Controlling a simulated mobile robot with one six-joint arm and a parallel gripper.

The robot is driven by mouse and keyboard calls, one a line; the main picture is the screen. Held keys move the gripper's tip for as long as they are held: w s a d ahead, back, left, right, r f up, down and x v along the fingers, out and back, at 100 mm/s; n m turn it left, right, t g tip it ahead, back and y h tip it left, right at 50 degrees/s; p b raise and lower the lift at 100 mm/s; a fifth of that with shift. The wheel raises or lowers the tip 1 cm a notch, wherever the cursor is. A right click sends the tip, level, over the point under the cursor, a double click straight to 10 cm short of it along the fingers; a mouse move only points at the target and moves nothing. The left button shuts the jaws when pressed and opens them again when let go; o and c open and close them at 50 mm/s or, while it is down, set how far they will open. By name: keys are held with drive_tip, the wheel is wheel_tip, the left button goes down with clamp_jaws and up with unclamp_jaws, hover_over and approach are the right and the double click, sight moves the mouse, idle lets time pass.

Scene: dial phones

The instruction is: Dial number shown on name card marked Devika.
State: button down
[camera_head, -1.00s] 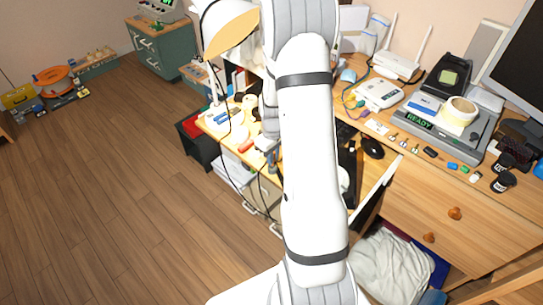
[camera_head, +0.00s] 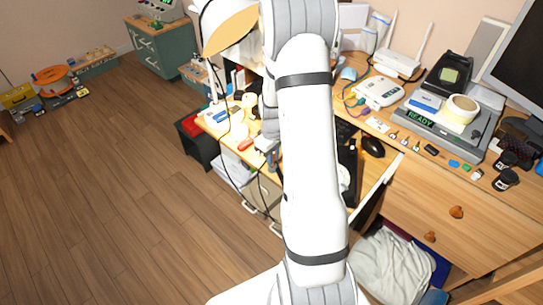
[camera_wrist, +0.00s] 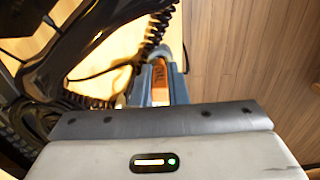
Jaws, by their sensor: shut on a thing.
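In the wrist view my gripper (camera_wrist: 160,85) has its blue fingers shut on an orange-brown piece (camera_wrist: 160,82) with dark lettering too small to read surely. In the head view my gripper (camera_head: 272,158) is small and partly hidden by my arm, by the desk's left part. A glossy black curved object (camera_wrist: 75,45) with a coiled black cord (camera_wrist: 155,30), seemingly a phone, fills the wrist view's left side, beside the fingers. Contact with it cannot be told. No card marked Devika can be made out.
A grey device reading READY (camera_head: 445,128) carries a tape roll (camera_head: 460,108) on the right of the desk. A white router (camera_head: 397,62), a black mouse (camera_head: 373,147) and several small items lie nearby. A drawer (camera_head: 375,190) stands open. The wooden floor (camera_head: 110,200) at left is clear.

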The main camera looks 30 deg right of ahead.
drive_tip(key=shift+f+b, duration=0.5)
drive_tip(key=shift+f, duration=0.2)
drive_tip(key=c, duration=1.3)
unclamp_jaws()
drive_tip(key=shift+c, duration=0.2)
wheel_tip(320, 180, up, 7)
drive_tip(key=shift+r+p, duration=0.2)
drive_tip(key=shift+p, duration=0.1)
drive_tip(key=shift+r, duration=0.25)
drive_tip(key=shift+a+r, duration=0.1)
drive_tip(key=shift+r, duration=0.15)
drive_tip(key=s+a+r+m+t+p, duration=0.1)
drive_tip(key=s+a+r+m+p, duration=0.1)
drive_tip(key=s+a+r, duration=0.5)
drive_tip(key=s+a+r+m+t+p, duration=0.1)
drive_tip(key=s+a+r+m+p, duration=0.1)
drive_tip(key=s+a+r, duration=0.5)
drive_tip(key=s+r+p, duration=0.1)
drive_tip(key=s+r, duration=0.4)
drive_tip(key=r, duration=0.3)
drive_tip(key=shift+a+r+t+p, duration=0.15)
drive_tip(key=shift+r+t+p, duration=0.15)
drive_tip(key=shift+p, duration=0.05)
